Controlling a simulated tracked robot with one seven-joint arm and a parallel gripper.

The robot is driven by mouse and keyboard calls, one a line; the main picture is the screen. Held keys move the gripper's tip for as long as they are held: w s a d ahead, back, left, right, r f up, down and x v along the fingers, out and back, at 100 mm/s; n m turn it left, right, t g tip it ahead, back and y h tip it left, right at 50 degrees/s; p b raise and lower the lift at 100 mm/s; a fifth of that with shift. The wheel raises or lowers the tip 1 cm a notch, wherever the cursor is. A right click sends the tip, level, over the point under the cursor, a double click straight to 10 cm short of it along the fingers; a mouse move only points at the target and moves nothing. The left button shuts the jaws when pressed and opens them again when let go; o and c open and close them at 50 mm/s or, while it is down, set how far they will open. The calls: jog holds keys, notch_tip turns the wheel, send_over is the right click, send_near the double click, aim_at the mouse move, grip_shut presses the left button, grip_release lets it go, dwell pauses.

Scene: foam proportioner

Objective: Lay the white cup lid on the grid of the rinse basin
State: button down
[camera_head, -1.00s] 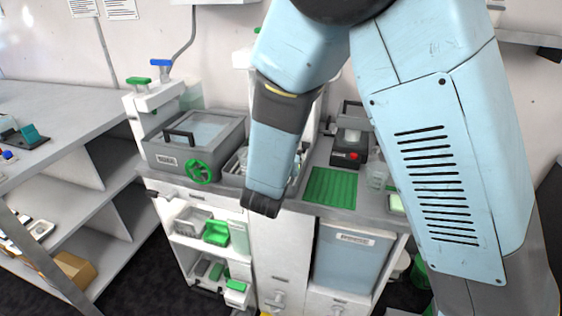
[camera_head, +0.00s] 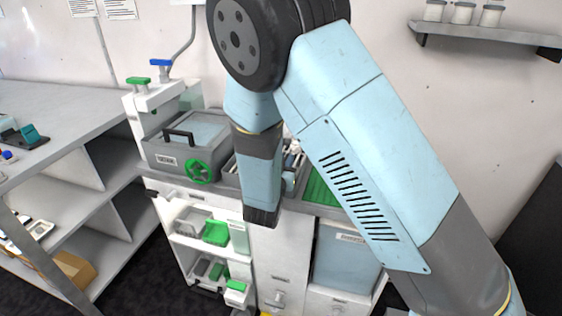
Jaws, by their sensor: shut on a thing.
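My arm crosses the upper middle and right of the picture, and its lower link hangs in front of the counter. My gripper and its fingertips cannot be made out; they appear hidden behind my arm. The white cup lid cannot be made out either.
A grey lidded box (camera_head: 185,140) with a green handwheel (camera_head: 200,171) stands on the counter, left of my arm. A green ribbed mat (camera_head: 318,190) is partly covered by my arm. Left is a grey shelf unit (camera_head: 60,95); a wall shelf (camera_head: 480,34) holds jars.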

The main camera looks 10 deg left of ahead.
jog(key=c, duration=1.1)
grip_release()
jog(key=shift+o, duration=0.2)
jog(key=s, duration=1.2)
jog(key=shift+a, duration=0.35)
